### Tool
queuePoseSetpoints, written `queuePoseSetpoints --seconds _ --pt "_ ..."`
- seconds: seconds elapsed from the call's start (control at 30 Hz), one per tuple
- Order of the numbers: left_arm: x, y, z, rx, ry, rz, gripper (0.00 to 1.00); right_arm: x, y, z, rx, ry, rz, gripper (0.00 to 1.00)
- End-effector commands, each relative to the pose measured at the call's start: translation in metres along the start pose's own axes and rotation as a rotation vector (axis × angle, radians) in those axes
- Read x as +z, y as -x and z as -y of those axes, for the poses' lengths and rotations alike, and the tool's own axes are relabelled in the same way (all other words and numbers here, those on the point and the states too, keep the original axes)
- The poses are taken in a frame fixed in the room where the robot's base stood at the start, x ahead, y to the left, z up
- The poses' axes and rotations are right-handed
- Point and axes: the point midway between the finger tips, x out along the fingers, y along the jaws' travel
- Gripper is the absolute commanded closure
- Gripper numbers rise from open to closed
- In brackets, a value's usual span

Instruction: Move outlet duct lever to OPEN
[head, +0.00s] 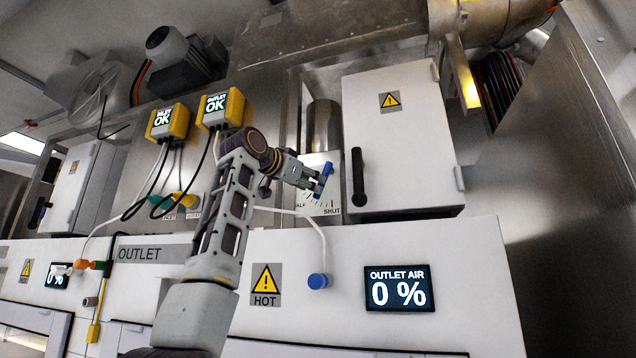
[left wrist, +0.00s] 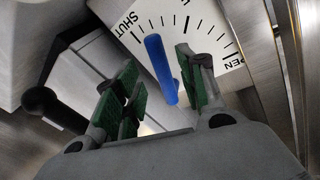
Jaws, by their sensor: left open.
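The outlet duct lever (head: 326,172) is a blue bar in front of a white dial plate (head: 322,206) marked SHUT at the right and HALF, partly hidden, at the left. In the left wrist view the blue lever (left wrist: 161,68) lies near the SHUT end of the scale, and the OPEN end is at the right edge of the dial (left wrist: 205,25). My left gripper (head: 317,181) is open at the lever. In the left wrist view its green-padded fingers (left wrist: 157,72) stand on either side of the lever, with no clear contact visible. My right gripper is out of view.
A white cabinet door (head: 405,130) with a black handle (head: 358,178) stands right of the dial. A display (head: 399,289) reads OUTLET AIR 0 %. A blue-ended hose (head: 319,281) hangs below, beside a HOT sign (head: 265,284). Yellow OK boxes (head: 221,108) stand left.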

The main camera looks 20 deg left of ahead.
Motion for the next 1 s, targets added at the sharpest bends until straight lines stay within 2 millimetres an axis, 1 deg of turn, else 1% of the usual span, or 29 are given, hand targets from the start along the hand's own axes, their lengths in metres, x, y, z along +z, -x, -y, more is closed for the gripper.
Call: queuePoseSetpoints --seconds 0.03,0.2,0.43,0.63,0.93,0.97,1.0 --pt "-0.002 -0.006 0.000 0.002 0.001 0.002 0.60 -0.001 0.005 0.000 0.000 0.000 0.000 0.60" --pt "-0.001 -0.022 0.001 0.001 0.001 0.001 0.60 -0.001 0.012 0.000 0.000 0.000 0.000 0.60" --pt "-0.001 -0.038 0.001 0.001 0.002 0.001 0.60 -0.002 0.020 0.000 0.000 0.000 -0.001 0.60" --pt "0.000 -0.044 0.000 0.000 0.001 0.000 0.60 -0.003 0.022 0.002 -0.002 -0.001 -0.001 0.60" --pt "0.001 -0.045 0.000 0.000 0.001 0.000 0.60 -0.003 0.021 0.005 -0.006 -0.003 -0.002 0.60" --pt "0.001 -0.045 0.000 0.000 0.001 0.000 0.62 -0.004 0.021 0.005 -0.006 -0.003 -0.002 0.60" --pt "0.001 -0.045 0.000 0.000 0.001 0.000 0.67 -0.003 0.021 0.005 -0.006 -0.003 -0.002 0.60"
